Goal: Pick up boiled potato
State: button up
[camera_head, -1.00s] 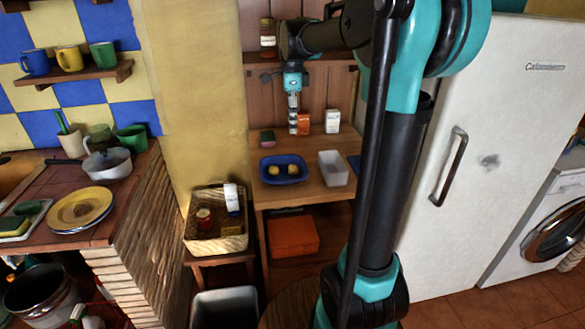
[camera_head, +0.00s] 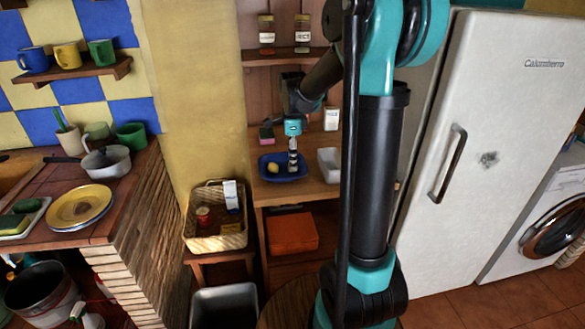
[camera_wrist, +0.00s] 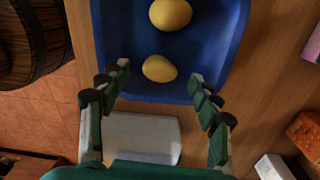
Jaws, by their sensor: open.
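Two yellow potatoes lie in a blue tray (camera_head: 268,176) on the wooden counter; the tray also shows in the wrist view (camera_wrist: 107,40). The left potato (camera_head: 273,168) shows in the head view; in the wrist view it is the upper one (camera_wrist: 170,14). The other potato (camera_wrist: 159,68) lies near the tray's lower edge there and is hidden behind my gripper in the head view. My gripper (camera_head: 293,170) points down over the right part of the tray. Its fingers (camera_wrist: 160,72) are open and spread, one on each side of the lower potato in the picture. They seem not to touch it.
A white container (camera_head: 330,165) stands close to the tray's right, below it in the wrist view (camera_wrist: 145,138). A wicker basket (camera_head: 217,242) sits lower left. A shelf with jars (camera_head: 266,32) hangs above.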

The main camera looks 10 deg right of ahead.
notch_tip(320, 180, down, 2)
jog(key=c, duration=1.2)
jog(key=shift+r, duration=0.15)
notch_tip(320, 180, up, 20)
jog(key=shift+f, duration=0.1)
